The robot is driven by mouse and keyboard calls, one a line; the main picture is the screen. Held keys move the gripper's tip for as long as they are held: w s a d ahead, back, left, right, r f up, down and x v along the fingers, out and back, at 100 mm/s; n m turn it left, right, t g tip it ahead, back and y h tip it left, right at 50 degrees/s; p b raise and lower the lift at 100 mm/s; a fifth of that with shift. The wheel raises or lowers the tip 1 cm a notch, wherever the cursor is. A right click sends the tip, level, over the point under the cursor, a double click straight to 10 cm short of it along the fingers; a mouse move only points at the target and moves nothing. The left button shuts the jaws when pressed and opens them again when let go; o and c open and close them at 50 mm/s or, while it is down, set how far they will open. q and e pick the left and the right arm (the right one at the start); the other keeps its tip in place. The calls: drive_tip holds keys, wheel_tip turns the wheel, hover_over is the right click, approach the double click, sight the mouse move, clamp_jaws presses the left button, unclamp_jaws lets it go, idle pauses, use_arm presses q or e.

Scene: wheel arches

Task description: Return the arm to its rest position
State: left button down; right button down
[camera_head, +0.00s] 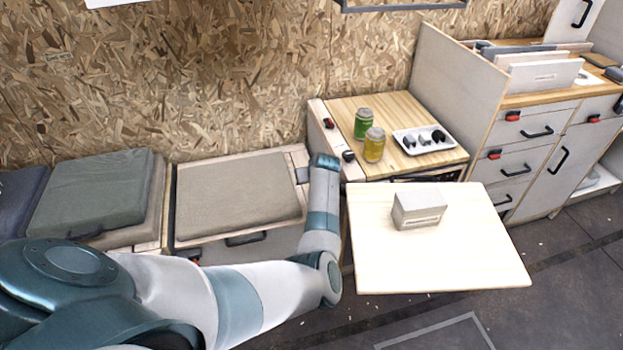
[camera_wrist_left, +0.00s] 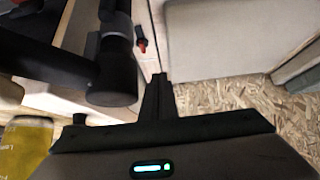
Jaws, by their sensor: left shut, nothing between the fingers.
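My left arm (camera_head: 240,300) comes in from the lower left in the head view. It bends up toward the gap between the cushioned bench and the small wooden counter. My left gripper (camera_wrist_left: 158,88) shows in the left wrist view with its dark fingers together and nothing between them. In the head view the wrist end hides most of it. My right arm and gripper are in neither view.
A table (camera_head: 440,265) with a grey box (camera_head: 418,209) stands right of my forearm. The counter (camera_head: 350,110) holds a green can (camera_head: 363,123), a yellow can (camera_head: 374,145) and a white tray (camera_head: 404,146). The bench cushion (camera_head: 238,198) lies left.

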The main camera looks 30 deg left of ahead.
use_arm(q)
drive_tip(key=shift+f, duration=0.15)
idle(0.3)
drive_tip(key=s+d+f+m+t+h, duration=0.1)
drive_tip(key=s+d+f+m, duration=0.25)
drive_tip(key=s+f, duration=0.3)
drive_tip(key=s+d+f+m+h, duration=0.1)
drive_tip(key=s+d+f+m, duration=0.1)
drive_tip(key=s+d+f, duration=0.45)
drive_tip(key=s+d+f+m+t+h, duration=0.1)
drive_tip(key=s+d+f+m, duration=0.3)
drive_tip(key=f, duration=0.5)
drive_tip(key=s+d+f+m+h, duration=0.1)
drive_tip(key=s+d+f, duration=0.3)
drive_tip(key=s, duration=0.5)
drive_tip(key=s+d+f+h, duration=0.2)
drive_tip(key=s+d+f, duration=0.2)
drive_tip(key=s, duration=0.6)
drive_tip(key=s+d+f+m+g+h, duration=0.1)
drive_tip(key=s+d+f, duration=0.2)
drive_tip(key=s+d, duration=0.5)
drive_tip(key=shift+s+f+m+h, duration=0.35)
drive_tip(key=shift+s+f+h, duration=0.05)
drive_tip(key=shift+s, duration=0.85)
